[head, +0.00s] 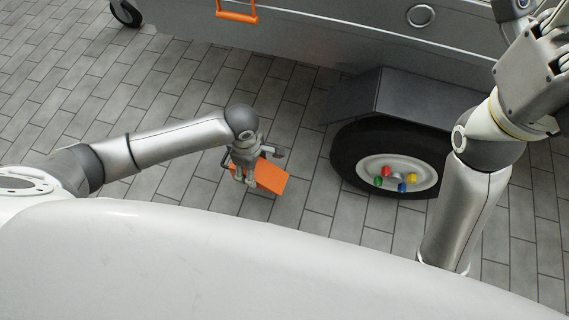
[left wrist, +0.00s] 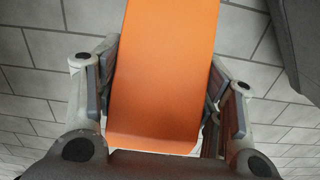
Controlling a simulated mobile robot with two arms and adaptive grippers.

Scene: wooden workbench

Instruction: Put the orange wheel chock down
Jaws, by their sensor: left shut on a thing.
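The orange wheel chock (head: 271,177) is in the grasp of my left gripper (head: 248,172), left of the trailer's wheel in the head view. In the left wrist view the chock (left wrist: 165,70) fills the middle, with a gripper finger against each side. My left gripper is shut on it. I cannot tell whether the chock touches the paving. The chock and the tyre are apart. My right gripper (head: 536,62) is raised at the upper right edge and partly cut off; its fingers do not show clearly.
The trailer wheel (head: 352,158) has coloured caps on its hub and sits under a grey fender (head: 415,98). The grey trailer body (head: 340,38) spans the top, with an orange handle (head: 237,14). Bare grey paving (head: 150,85) lies around the chock.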

